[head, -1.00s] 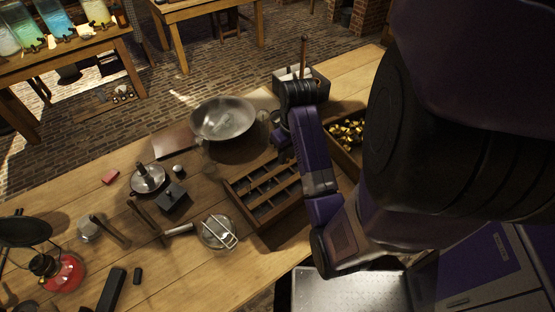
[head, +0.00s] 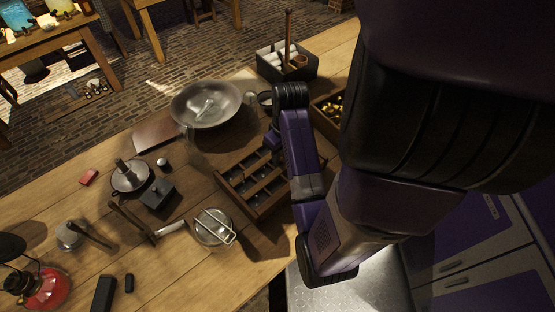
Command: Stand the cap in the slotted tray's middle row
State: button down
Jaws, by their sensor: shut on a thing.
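The slotted tray (head: 236,203) is a dark wooden box with slanting rows of compartments, in the middle of the bench in the head view. My gripper (head: 268,146) hangs at the tray's far right part, partly hidden behind my purple wrist link. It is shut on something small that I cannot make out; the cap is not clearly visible. My arm covers the tray's right end. I cannot tell whether the gripper or what it holds touches the tray.
A metal bowl (head: 190,99) stands behind the tray. A black bin (head: 303,71) and a box of brass pieces (head: 324,118) lie beyond my arm.

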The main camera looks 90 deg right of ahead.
jog(key=shift+f, duration=0.6)
jog(key=shift+f, duration=0.1)
jog(key=c, duration=1.5)
grip_release()
